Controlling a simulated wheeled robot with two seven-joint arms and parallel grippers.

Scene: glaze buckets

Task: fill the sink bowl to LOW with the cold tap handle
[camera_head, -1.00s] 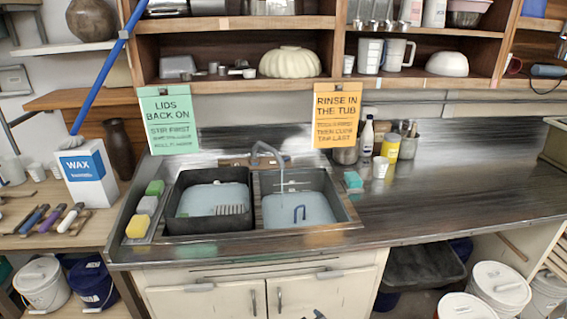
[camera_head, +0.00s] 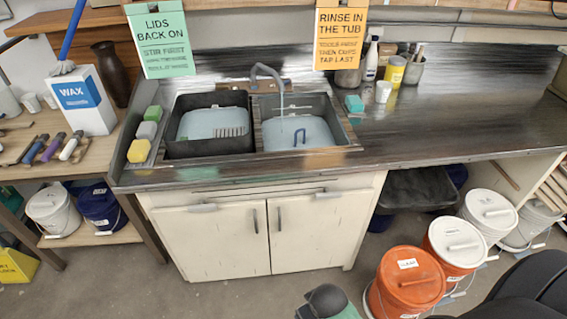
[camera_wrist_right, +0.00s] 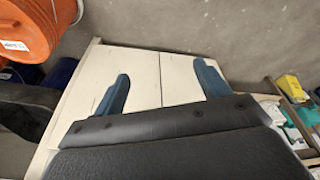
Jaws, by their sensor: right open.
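The sink has two bowls. I cannot make out the cold tap handle or a LOW mark. The left bowl (camera_head: 180,150) is a dark basin with pale water and a ribbed piece. My right gripper (camera_wrist_right: 161,86) is open and empty in the right wrist view, its two blue fingers apart before the white cabinet doors. My left gripper is not in view.
A green sign (camera_head: 160,40) and an orange sign (camera_head: 340,36) hang behind the sink. Sponges (camera_head: 146,131) lie left of it; a yellow jar (camera_head: 395,71) and cups stand right. The counter (camera_head: 450,110) is clear further right.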

